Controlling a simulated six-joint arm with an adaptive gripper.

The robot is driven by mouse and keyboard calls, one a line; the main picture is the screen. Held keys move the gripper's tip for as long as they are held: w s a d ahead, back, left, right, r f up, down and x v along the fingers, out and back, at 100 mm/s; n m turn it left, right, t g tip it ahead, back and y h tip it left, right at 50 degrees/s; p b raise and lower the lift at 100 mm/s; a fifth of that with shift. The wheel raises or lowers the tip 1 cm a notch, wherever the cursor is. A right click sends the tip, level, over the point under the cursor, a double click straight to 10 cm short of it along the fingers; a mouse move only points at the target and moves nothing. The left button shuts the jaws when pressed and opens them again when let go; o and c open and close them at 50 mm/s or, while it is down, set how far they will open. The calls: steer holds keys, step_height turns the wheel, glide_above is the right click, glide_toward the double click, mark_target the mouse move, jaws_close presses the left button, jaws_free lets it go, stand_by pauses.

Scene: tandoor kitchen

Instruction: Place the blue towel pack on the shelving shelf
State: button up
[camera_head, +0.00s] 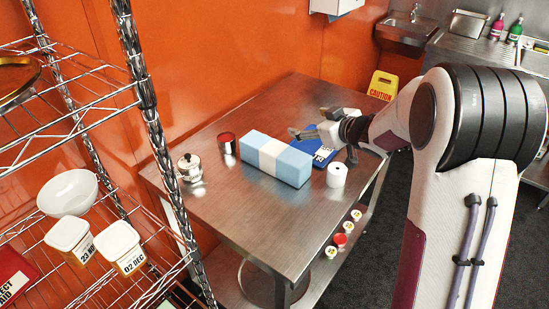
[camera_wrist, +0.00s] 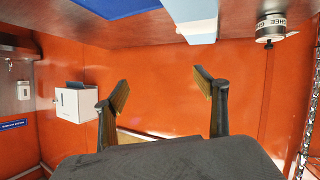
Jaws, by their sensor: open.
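The blue towel pack (camera_head: 277,158) is a long light-blue block with a white band, lying on the steel table (camera_head: 250,215). In the wrist view, part of the pack (camera_wrist: 200,27) shows at the top edge. My gripper (camera_head: 318,140) is open and empty, just right of and behind the pack, apart from it. Its two spread fingers (camera_wrist: 162,90) show in the wrist view with only the orange wall between them. The wire shelving (camera_head: 75,130) stands at the left, with an upper and a lower shelf in view.
The lower shelf holds a white bowl (camera_head: 68,194) and labelled tubs (camera_head: 120,247). The table's front left is clear.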

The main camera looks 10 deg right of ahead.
mark_target(286, 154)
steer(key=a+f+y, duration=0.1)
steer(key=f, duration=0.2)
steer(key=a+f+n+g+y, duration=0.1)
steer(key=f+y, duration=0.1)
steer(key=f, duration=0.1)
steer(key=a+f+n+g+y, duration=0.1)
steer(key=a+f, duration=0.1)
steer(key=f, duration=0.1)
steer(key=shift+s+f+y, duration=0.25)
steer(key=shift+f+y, duration=0.15)
steer(key=shift+s+a+f+g, duration=0.2)
steer(key=shift+s+f+g, duration=0.1)
steer(key=shift+f, duration=0.15)
steer(key=shift+w, duration=0.1)
steer(key=shift+x, duration=1.25)
steer(key=shift+r, duration=0.1)
